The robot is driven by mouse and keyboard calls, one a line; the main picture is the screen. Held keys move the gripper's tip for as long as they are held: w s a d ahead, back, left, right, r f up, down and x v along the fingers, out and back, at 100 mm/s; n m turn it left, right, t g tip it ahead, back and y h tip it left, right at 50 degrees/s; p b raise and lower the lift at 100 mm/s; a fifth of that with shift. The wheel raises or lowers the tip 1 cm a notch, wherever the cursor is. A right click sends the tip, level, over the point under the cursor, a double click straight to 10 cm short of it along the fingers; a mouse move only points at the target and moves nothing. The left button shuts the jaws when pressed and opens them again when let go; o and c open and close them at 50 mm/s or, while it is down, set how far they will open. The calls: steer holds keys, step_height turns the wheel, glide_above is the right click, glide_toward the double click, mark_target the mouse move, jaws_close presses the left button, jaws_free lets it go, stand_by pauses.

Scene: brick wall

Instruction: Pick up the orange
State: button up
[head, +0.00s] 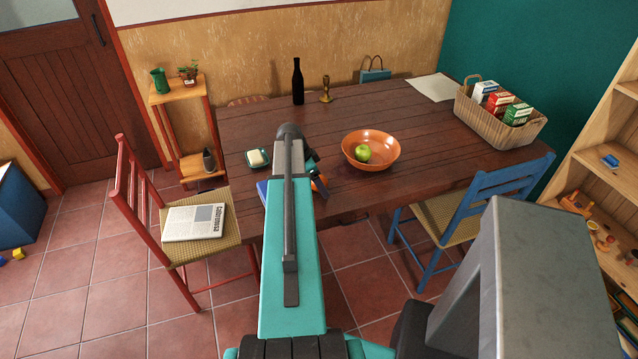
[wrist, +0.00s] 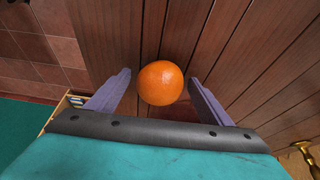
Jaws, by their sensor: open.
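The orange (wrist: 160,83) is round and bright in the wrist view, on the dark plank table (wrist: 240,45). My gripper (wrist: 160,77) is open, with one purple-grey finger on each side of the orange and a visible gap on both sides. In the head view, my arm hides most of this spot.
A terracotta bowl (head: 385,136) holding a green apple (head: 362,153) stands to the right. A dark bottle (head: 298,82), brass candlestick (head: 326,92) and basket of cartons (head: 492,121) stand farther back.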

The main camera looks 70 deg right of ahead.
stand_by(0.3)
steer(key=c, duration=1.3)
steer(key=shift+o, duration=0.2)
steer(key=shift+r, duration=0.1)
steer(key=shift+r+b, duration=0.7)
steer(key=shift+r, duration=0.6)
steer(key=shift+a+r, duration=0.1)
steer(key=shift+r, duration=0.3)
steer(key=s+a+b, duration=0.1)
steer(key=a, duration=0.3)
steer(key=s+a+b, duration=0.1)
steer(key=a, duration=0.3)
steer(key=s+a+r+b, duration=0.1)
steer(key=a, duration=0.3)
steer(key=shift+s+a, duration=0.2)
steer(key=shift+s, duration=0.2)
steer(key=shift+a+b, duration=0.15)
steer(key=shift+b, duration=0.4)
steer(key=shift+f+b, duration=0.1)
steer(key=shift+b, duration=0.7)
